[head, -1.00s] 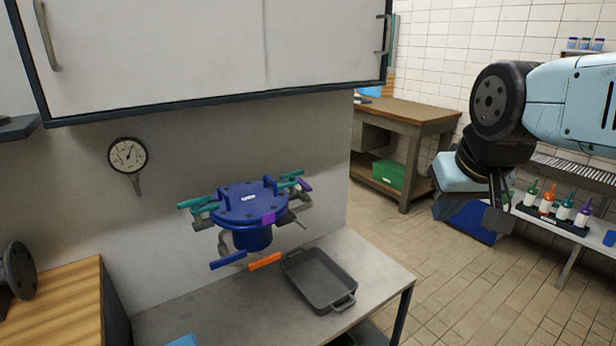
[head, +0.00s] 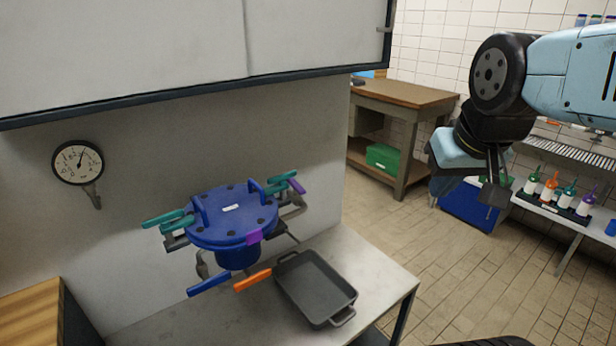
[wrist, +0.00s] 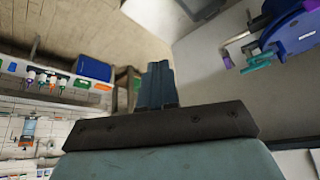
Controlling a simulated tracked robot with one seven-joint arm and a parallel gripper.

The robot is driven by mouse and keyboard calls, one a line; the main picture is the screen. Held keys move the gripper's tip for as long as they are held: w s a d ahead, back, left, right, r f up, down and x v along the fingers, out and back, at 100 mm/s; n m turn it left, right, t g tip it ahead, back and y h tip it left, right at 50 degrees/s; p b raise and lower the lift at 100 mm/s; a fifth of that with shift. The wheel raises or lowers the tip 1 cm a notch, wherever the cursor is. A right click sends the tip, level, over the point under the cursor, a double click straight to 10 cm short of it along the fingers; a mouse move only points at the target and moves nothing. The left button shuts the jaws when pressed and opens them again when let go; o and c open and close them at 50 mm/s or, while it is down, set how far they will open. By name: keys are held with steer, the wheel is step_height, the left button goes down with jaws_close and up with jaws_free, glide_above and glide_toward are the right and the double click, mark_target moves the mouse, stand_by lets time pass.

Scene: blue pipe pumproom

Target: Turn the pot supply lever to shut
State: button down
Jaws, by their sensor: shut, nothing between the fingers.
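The blue pot (head: 232,216) hangs against the wall above a grey bench, with several coloured levers around it. Teal levers (head: 163,219) are at its left and right rear, with a purple lever (head: 296,186) beside the right ones. A blue lever (head: 209,285) and an orange lever (head: 253,280) point out below its front. I cannot tell which lever is the supply lever. My gripper (head: 494,185) is at the right, well away from the pot. In the wrist view, my gripper's fingers (wrist: 157,85) are together and empty, and part of the pot (wrist: 292,30) shows upper right.
A grey tray (head: 315,288) lies on the bench (head: 384,270) right of the pot. A pressure gauge (head: 78,162) is on the wall at left. A white cabinet (head: 180,45) overhangs the pot. A wooden table (head: 405,93) and bottles (head: 550,187) are further off.

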mark_target(295, 190)
steer(key=w+d+r+m+t+h, duration=0.1)
steer(key=w+d+r+t+h, duration=0.15)
steer(key=w, duration=0.55)
steer(key=w+d+r+t+h, duration=0.1)
steer(key=w+d+r+t, duration=0.1)
steer(key=w+d+r, duration=0.35)
steer(key=w+a+r+n+t+y, duration=0.1)
steer(key=w+a+t+y, duration=0.15)
steer(key=w, duration=0.55)
steer(key=w+a+n+t+y, duration=0.1)
steer(key=w+a, duration=0.3)
steer(key=w, duration=0.5)
steer(key=w+a+f+n+g+y, duration=0.4)
steer(key=w+a+f+y, duration=0.2)
steer(key=a+f, duration=0.2)
steer(key=s+a+f+n+g+y, duration=0.1)
steer(key=s+f+g, duration=0.1)
steer(key=f+g, duration=0.3)
steer(key=s+a+f+g, duration=0.1)
steer(key=a+f+g, duration=0.15)
steer(key=f, duration=0.45)
steer(key=a+f, duration=0.7)
steer(key=a, duration=0.1)
steer(key=shift+s+a+f, duration=0.15)
steer(key=shift+s+f, duration=0.1)
steer(key=shift+s, duration=0.05)
